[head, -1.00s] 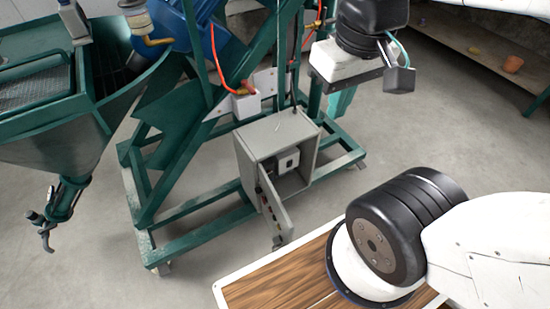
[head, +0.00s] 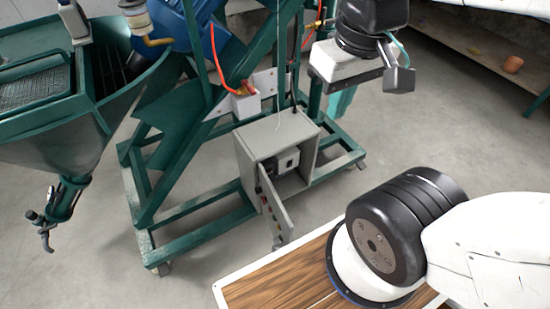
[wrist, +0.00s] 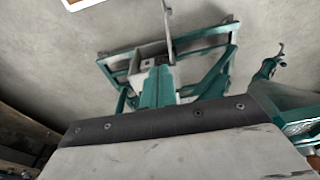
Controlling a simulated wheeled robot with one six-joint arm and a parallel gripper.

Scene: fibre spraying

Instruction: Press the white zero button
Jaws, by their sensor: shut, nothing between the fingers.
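A grey control box (head: 270,138) stands on the green machine frame with its door (head: 277,207) swung open toward me. Small buttons show on the door's outer face, but they are too small to tell which is the white zero button. My gripper (head: 347,66) is above and to the right of the box in the picture, apart from it. It is shut and holds nothing; its fingertips are hard to make out.
The green frame (head: 205,228) surrounds the box with beams and posts. A green hopper (head: 60,140) with a hanging spout stands at left. A wood-topped surface (head: 285,275) lies in front below my arm. Bare floor is at right, with a shelf (head: 480,55) behind.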

